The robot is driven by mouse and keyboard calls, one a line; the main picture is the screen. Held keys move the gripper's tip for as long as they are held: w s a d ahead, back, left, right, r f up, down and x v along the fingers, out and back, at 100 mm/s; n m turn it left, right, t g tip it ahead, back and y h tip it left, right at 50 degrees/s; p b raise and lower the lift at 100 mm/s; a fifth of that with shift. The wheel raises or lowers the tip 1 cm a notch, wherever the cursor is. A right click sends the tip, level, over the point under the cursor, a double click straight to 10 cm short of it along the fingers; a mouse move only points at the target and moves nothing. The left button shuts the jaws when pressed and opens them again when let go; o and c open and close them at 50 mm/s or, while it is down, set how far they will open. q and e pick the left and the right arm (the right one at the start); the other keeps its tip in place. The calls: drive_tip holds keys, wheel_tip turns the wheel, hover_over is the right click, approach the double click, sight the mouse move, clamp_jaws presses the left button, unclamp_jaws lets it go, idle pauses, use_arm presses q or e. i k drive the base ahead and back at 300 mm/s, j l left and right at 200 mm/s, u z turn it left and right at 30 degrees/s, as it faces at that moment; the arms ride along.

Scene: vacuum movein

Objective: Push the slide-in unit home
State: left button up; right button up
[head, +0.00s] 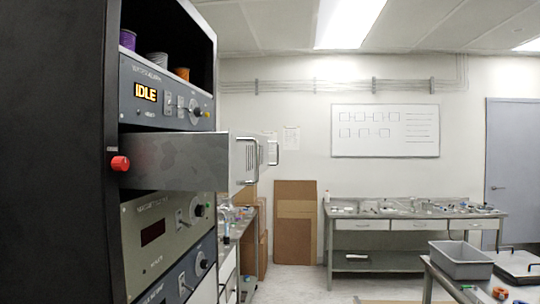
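The slide-in unit (185,160) is a grey metal box. It sticks far out to the right from its bay in the black rack (60,150). Its front panel carries two upright metal handles, a near one (249,160) and a far one (272,152). A red knob (120,163) sits on the rack's side at the unit's height. Neither of my grippers shows in the head view.
Above the unit is a panel with a lit IDLE display (145,91). Below is a grey-green panel (165,235). A bench (375,215) stands at the back wall. A grey bin (461,262) sits on a table at right. The floor between is clear.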

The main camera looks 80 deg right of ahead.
sight(232, 160)
drive_tip(key=k+z, duration=0.15)
drive_tip(key=z, duration=2.35)
